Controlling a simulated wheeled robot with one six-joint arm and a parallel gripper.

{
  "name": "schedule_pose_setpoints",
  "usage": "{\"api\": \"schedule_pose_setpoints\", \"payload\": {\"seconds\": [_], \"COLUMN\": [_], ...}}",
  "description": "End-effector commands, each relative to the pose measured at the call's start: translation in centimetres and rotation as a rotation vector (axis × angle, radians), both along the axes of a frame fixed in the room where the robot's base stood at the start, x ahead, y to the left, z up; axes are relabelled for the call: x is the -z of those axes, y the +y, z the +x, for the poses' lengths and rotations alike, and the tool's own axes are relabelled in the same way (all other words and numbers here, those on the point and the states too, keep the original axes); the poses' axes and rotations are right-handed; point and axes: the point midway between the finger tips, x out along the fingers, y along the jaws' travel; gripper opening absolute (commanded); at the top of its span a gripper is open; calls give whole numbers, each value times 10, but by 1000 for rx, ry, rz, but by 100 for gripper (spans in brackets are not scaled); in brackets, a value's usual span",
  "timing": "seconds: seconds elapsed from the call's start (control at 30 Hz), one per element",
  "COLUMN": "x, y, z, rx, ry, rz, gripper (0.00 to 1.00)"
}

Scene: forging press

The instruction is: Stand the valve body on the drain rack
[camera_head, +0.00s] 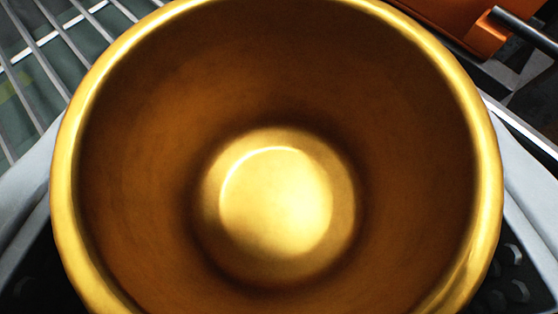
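The valve body (278,60) is a brass-coloured, round, hollow piece. It fills most of the view, its open mouth facing the camera, with a bright round boss at the bottom of its bowl. The two fingers of my gripper (278,200) flank it at left and right, grey with dark studded pads, and appear closed against its sides. Their contact faces are hidden behind its rim. The drain rack (42,63), a grid of parallel metal bars, shows at the upper left, beyond the valve body. The underside of the valve body is hidden.
An orange part (455,22) with a dark rod (522,28) is at the top right, beside dark metal edges. Through the rack bars a dull greenish surface shows. The valve body blocks the view of the middle.

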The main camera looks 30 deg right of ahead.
Motion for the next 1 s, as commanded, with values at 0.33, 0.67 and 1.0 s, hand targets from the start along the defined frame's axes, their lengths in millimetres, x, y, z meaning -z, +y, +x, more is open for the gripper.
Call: {"api": "schedule_pose_setpoints", "payload": {"seconds": [0.33,0.67,1.0], "x": [27,30,30], "y": [0,0,0], "z": [0,0,0], "rx": [-1,-1,0], "ry": [0,2,0], "rz": [0,-1,-1], "gripper": [21,58,78]}}
